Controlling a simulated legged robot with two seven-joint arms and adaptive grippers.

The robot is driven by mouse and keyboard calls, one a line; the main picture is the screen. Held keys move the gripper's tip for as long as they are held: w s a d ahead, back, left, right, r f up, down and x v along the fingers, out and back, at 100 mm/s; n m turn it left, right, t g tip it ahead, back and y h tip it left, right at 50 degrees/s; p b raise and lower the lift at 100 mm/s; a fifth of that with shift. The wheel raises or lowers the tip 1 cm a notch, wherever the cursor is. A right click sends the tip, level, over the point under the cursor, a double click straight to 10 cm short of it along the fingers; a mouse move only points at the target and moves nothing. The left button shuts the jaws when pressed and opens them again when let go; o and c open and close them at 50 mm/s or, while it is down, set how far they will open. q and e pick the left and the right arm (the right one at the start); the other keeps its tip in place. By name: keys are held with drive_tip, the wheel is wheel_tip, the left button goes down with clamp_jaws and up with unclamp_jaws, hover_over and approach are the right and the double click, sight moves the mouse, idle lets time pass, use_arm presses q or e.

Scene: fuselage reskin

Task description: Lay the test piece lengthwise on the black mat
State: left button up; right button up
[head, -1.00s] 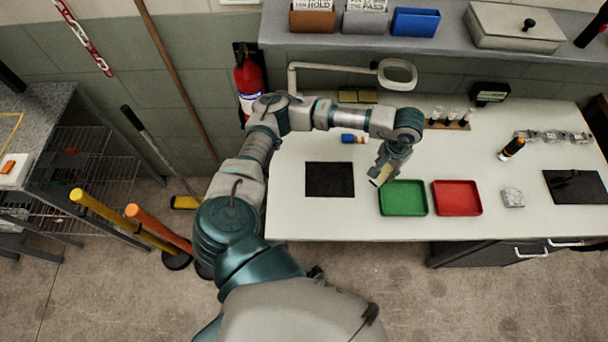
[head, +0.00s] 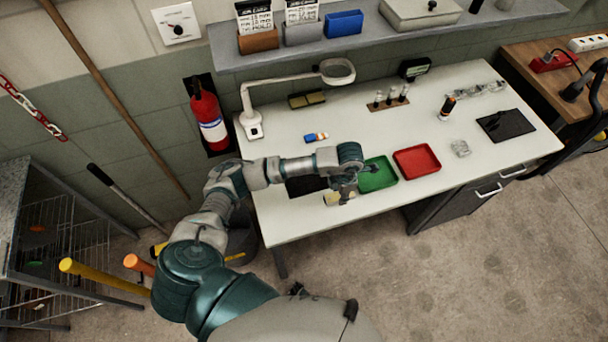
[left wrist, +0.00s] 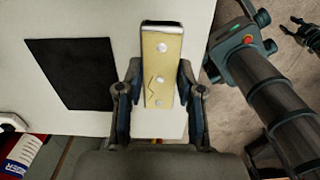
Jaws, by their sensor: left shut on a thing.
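The test piece (left wrist: 161,78) is a flat yellowish plate with several pale round spots, a dark crack-like line and a metallic end strip. My left gripper (left wrist: 159,98) is shut on it, with a finger on each long side. In the head view, the piece (head: 332,199) shows small and partly covered by my left gripper (head: 343,196), near the table's front edge. The black mat (left wrist: 73,72) lies flat and bare to the left of the piece in the wrist view, apart from it. In the head view my forearm hides much of the mat (head: 305,186). Part of my right gripper (left wrist: 300,32) shows, small, in the wrist view.
A green tray (head: 378,174) and a red tray (head: 416,161) lie right of my left gripper. Behind my forearm are a small blue-and-orange item (head: 316,137) and a magnifier lamp (head: 253,131). Another black pad (head: 506,125) lies at the far right.

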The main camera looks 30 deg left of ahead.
use_arm(q)
drive_tip(key=a, duration=0.2)
drive_tip(key=w+a, duration=0.1)
drive_tip(key=a, duration=0.1)
drive_tip(key=w+a+p, duration=0.1)
drive_tip(key=a, duration=0.2)
drive_tip(key=shift+a+f, duration=0.1)
drive_tip(key=shift+f, duration=0.2)
drive_tip(key=a, duration=0.2)
drive_tip(key=w+a, duration=0.1)
drive_tip(key=a, duration=0.1)
drive_tip(key=a+p, duration=0.1)
drive_tip(key=a, duration=0.2)
drive_tip(key=shift+w+f, duration=0.25)
drive_tip(key=shift+f, duration=0.15)
drive_tip(key=shift+w+a+f, duration=0.1)
drive_tip(key=shift+a+f, duration=0.05)
drive_tip(key=shift+a, duration=0.25)
drive_tip(key=shift+a+f, duration=0.1)
drive_tip(key=shift+f, duration=0.25)
drive_tip(key=shift+d+f, duration=0.2)
drive_tip(key=shift+f, duration=0.95)
drive_tip(key=shift+d+f, duration=0.15)
drive_tip(key=shift+d, duration=0.15)
use_arm(e)
drive_tip(key=shift+s+d+r, duration=0.3)
drive_tip(key=shift+s, duration=0.25)
drive_tip(key=shift+s+d+r, duration=0.25)
drive_tip(key=shift+s+r, duration=0.05)
drive_tip(key=shift+s, duration=0.25)
